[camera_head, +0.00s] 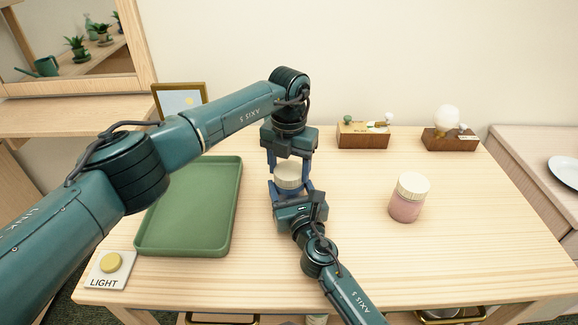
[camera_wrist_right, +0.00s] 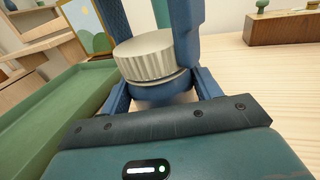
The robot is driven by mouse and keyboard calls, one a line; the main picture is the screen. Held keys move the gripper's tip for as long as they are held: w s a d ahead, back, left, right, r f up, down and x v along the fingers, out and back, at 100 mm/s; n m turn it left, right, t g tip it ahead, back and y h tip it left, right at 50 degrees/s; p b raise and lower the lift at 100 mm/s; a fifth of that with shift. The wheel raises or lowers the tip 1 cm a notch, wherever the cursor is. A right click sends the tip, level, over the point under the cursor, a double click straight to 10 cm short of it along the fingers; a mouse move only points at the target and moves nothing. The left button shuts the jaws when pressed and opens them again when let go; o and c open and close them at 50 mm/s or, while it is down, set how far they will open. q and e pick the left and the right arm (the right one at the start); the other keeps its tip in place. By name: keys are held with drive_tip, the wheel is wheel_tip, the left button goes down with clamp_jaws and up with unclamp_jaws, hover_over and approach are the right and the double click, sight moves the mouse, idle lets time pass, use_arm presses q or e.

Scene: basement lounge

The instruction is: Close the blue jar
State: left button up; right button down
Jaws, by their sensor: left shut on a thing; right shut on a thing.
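The blue jar (camera_head: 289,192) stands at the middle of the table, mostly hidden between my grippers. Its cream ribbed lid (camera_head: 288,177) sits at its top, and shows large in the right wrist view (camera_wrist_right: 148,55). A narrow blue part of the jar (camera_wrist_right: 158,86) shows just under the lid there. I cannot tell whether the lid is screwed tight. My left gripper (camera_head: 289,173) comes from above and is shut on the lid, one finger each side. My right gripper (camera_head: 290,189) comes from the front, low, and is shut on the jar's body.
A pink jar with a cream lid (camera_head: 408,198) stands to the right. A green tray (camera_head: 229,215) lies left, near a LIGHT button (camera_head: 110,263). A framed picture (camera_head: 181,99) and two wooden blocks (camera_head: 362,141) (camera_head: 449,143) with items stand at the back. The front right table is clear.

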use_arm(q)
drive_tip(key=o, duration=1.2)
drive_tip(key=shift+c, duration=0.2)
drive_tip(key=shift+r, duration=0.1)
wheel_tip(320, 180, up, 12)
use_arm(e)
drive_tip(key=shift+c, duration=1.3)
unclamp_jaws()
